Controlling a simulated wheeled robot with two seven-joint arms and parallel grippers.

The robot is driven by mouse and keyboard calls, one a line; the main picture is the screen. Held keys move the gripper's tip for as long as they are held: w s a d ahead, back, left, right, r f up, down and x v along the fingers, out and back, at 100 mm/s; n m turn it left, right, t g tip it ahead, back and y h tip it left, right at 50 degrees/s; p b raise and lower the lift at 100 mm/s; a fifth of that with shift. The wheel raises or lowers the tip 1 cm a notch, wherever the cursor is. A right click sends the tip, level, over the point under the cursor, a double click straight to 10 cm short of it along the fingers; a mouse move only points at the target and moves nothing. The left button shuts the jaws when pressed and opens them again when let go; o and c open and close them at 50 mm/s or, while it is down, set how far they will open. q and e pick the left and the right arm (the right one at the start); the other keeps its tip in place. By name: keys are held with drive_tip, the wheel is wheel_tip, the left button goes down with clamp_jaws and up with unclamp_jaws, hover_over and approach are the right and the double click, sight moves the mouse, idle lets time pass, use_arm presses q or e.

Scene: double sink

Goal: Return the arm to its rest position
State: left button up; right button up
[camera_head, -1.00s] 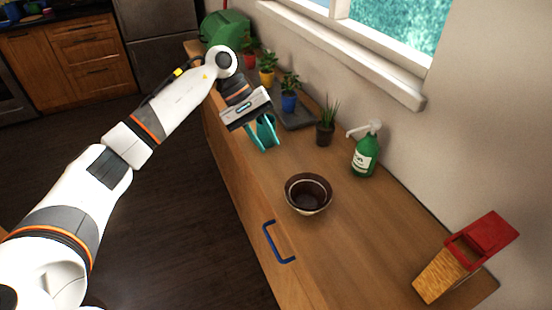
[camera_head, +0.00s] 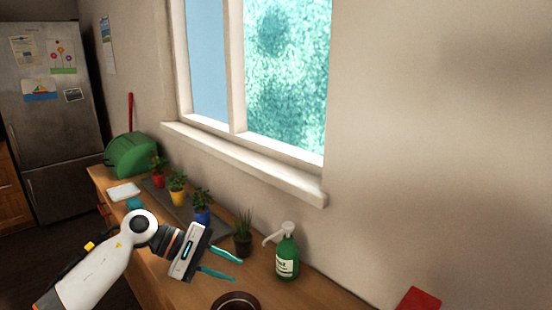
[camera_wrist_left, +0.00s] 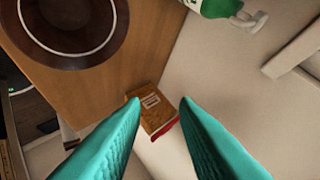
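My left gripper (camera_head: 237,270) is above the wooden counter in the head view, its teal fingers pointing right. The fingers are apart with nothing between them. In the left wrist view the two fingers (camera_wrist_left: 160,100) also stand apart and empty. My left arm comes in from the lower left, bent at the wrist. My right arm and gripper are not in view.
A dark bowl (camera_head: 236,302) stands near the counter's front. A green soap bottle (camera_head: 287,260) and several potted plants (camera_head: 202,205) line the wall. A red-topped box (camera_head: 418,298) is at the lower right. A window sill (camera_head: 250,165) juts out above.

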use_arm(q)
drive_tip(key=s+d+r+n+t+h, duration=0.2)
drive_tip(key=d+r+n+t+h, duration=0.2)
drive_tip(key=d+n+t+h, duration=0.45)
drive_tip(key=s+a+f+m+t+y, duration=0.25)
drive_tip(key=a+f+m+y, duration=0.5)
drive_tip(key=m, duration=0.85)
drive_tip(key=s+a+f+m+t+y, duration=0.2)
drive_tip(key=a+f+m+t+y, duration=0.45)
drive_tip(key=m+y, duration=0.8)
drive_tip(key=s+a+f+n+g+h, duration=0.1)
drive_tip(key=s+f+n+g, duration=0.35)
drive_tip(key=s, duration=0.35)
drive_tip(key=s+a+f+n+g, duration=0.1)
drive_tip(key=s+f+n+g, duration=0.2)
drive_tip(key=s+g, duration=0.35)
drive_tip(key=s+a+f+n+g+h, duration=0.1)
drive_tip(key=s+f+n+g, duration=0.25)
drive_tip(key=s, duration=0.65)
wheel_tip(320, 180, down, 27)
drive_tip(key=s+g, duration=0.1)
drive_tip(key=s+a+f+g, duration=0.1)
drive_tip(key=s+a+f, duration=0.2)
drive_tip(key=s+f, duration=1.3)
drive_tip(key=shift+s+f+m+g+y, duration=0.15)
drive_tip(key=shift+s+m+g+y, duration=0.15)
drive_tip(key=shift+s+y, duration=0.1)
